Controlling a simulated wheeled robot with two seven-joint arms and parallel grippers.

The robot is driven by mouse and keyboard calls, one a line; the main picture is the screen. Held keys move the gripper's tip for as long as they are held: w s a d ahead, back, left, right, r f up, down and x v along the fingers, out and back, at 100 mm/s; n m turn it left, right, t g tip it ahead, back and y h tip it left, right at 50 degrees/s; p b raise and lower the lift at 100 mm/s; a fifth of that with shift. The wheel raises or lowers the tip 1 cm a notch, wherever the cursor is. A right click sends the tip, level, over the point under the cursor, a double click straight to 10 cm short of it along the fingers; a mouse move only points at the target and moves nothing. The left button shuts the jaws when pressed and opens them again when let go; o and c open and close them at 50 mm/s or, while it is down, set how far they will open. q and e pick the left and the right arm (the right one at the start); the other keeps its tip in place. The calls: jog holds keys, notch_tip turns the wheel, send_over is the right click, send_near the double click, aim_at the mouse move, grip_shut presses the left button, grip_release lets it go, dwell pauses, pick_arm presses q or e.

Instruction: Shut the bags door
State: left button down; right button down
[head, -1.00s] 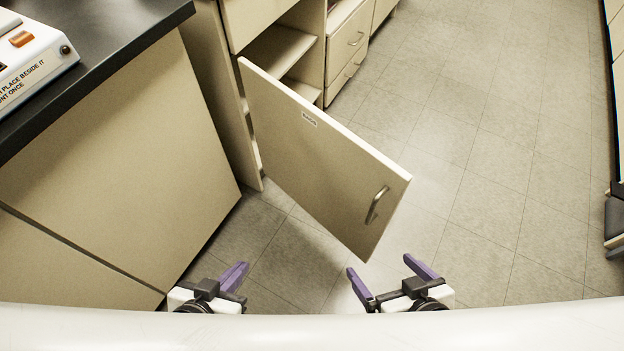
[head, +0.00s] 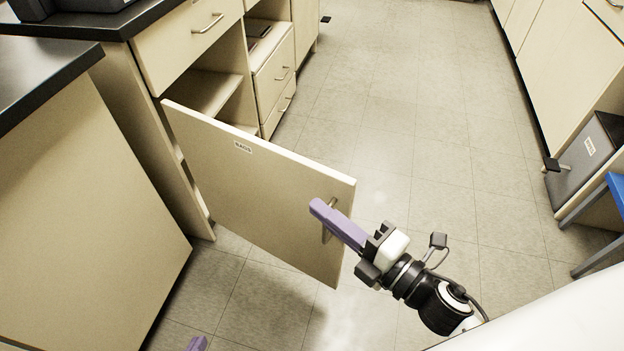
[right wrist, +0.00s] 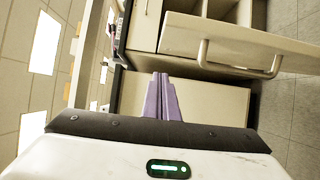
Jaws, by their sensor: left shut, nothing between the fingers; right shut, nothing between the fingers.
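The bags door (head: 250,190) is a beige panel with a small "BAGS" label near its top edge. It stands wide open, hinged at the left, its free edge out over the floor. Its metal bar handle (head: 328,228) is near the free edge, partly hidden by my right gripper (head: 316,206). That gripper is shut and empty, its purple fingers in front of the handle; I cannot tell if they touch. Its shut fingers also show in the right wrist view (right wrist: 162,98). Only a purple tip of my left gripper (head: 197,343) shows at the bottom edge.
The open cabinet (head: 205,90) behind the door has a shelf, with a drawer (head: 190,45) above. A dark-topped counter (head: 40,75) stands at the left. Tiled floor (head: 430,140) is clear in the middle. A grey box (head: 590,160) and blue seat (head: 617,190) are at the right.

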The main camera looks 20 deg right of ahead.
aim_at(313, 180)
jog(key=w, duration=0.7)
jog(key=shift+w+a, duration=0.15)
jog(key=shift+a, duration=0.05)
jog(key=shift+w+d, duration=0.3)
jog(key=shift+d, duration=0.1)
